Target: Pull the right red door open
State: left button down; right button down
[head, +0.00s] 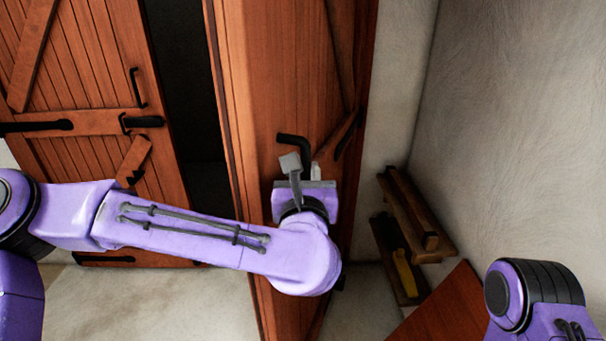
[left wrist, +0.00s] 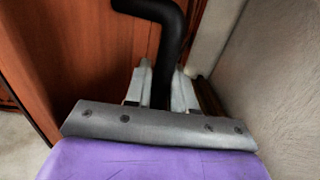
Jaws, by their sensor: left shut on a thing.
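The right red door (head: 262,60) is a reddish-brown plank door that stands ajar, with a dark gap between it and the left red door (head: 85,60). A black bent handle (head: 297,140) sticks out from the right door. My left gripper (head: 303,168) is at this handle. In the left wrist view the two grey fingers (left wrist: 160,88) are closed on the black handle (left wrist: 172,40), one on each side. The lower part of the handle is hidden by the gripper. My right arm shows at the lower right, but its gripper is out of view.
A pale wall (head: 520,120) stands close on the right. Wooden shelves (head: 415,215) with a yellow item (head: 404,272) sit low beside it. A reddish wooden surface (head: 450,310) lies at the lower right. Pale floor (head: 150,305) is clear at the lower left.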

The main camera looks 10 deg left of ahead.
pick_arm(q)
jog(key=c, duration=1.3)
grip_release()
jog(key=shift+a, duration=0.1)
jog(key=shift+o, duration=0.9)
jog(key=shift+a, duration=0.2)
jog(key=shift+w+a, duration=0.1)
jog(key=shift+a, duration=0.15)
jog(key=shift+d, duration=0.1)
jog(key=shift+d, duration=0.15)
jog(key=shift+s+f+b, duration=0.1)
jog(key=shift+s+b, duration=0.25)
jog(key=shift+s, duration=0.1)
jog(key=s+d+b, duration=0.1)
jog(key=s+b, duration=0.2)
jog(key=s, duration=0.6)
jog(key=shift+s+b, duration=0.35)
jog(key=shift+b, duration=0.05)
